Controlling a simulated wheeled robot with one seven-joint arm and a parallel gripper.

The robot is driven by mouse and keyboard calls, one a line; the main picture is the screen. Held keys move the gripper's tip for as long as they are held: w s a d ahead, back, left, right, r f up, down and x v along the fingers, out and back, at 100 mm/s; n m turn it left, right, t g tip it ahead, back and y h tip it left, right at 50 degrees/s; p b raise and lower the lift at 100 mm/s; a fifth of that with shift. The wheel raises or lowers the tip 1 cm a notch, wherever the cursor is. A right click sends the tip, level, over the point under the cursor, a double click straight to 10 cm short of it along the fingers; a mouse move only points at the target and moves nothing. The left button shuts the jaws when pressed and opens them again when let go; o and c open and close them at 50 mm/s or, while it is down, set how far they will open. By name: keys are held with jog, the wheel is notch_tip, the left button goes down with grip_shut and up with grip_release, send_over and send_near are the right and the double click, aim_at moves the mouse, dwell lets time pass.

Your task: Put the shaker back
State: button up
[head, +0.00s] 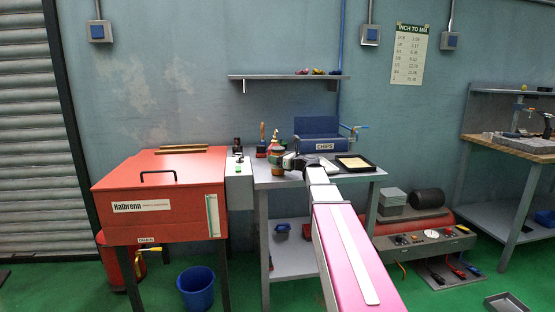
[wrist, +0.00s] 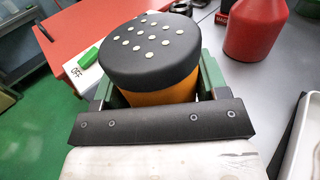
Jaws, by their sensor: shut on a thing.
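The shaker (wrist: 150,48) has a black round cap dotted with pale holes and an orange body. In the wrist view my gripper (wrist: 155,92) is shut on it, with a green finger on each side of the body. The dark gripper bar hides the shaker's lower part, so I cannot tell whether its base touches anything.
A red bottle (wrist: 252,30) stands behind the shaker to the right. The red Halbrenn cabinet (head: 160,195) and a switch box (head: 239,180) marked OFF are at left. A black-rimmed tray (head: 372,167) lies at the bench's right, before the blue CHIPS bin (head: 318,146).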

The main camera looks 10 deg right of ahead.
jog(key=shift+f, duration=0.1)
jog(key=o, duration=1.1)
jog(key=shift+s+d, duration=0.2)
jog(key=v, duration=1.1)
jog(key=shift+s+d, duration=0.15)
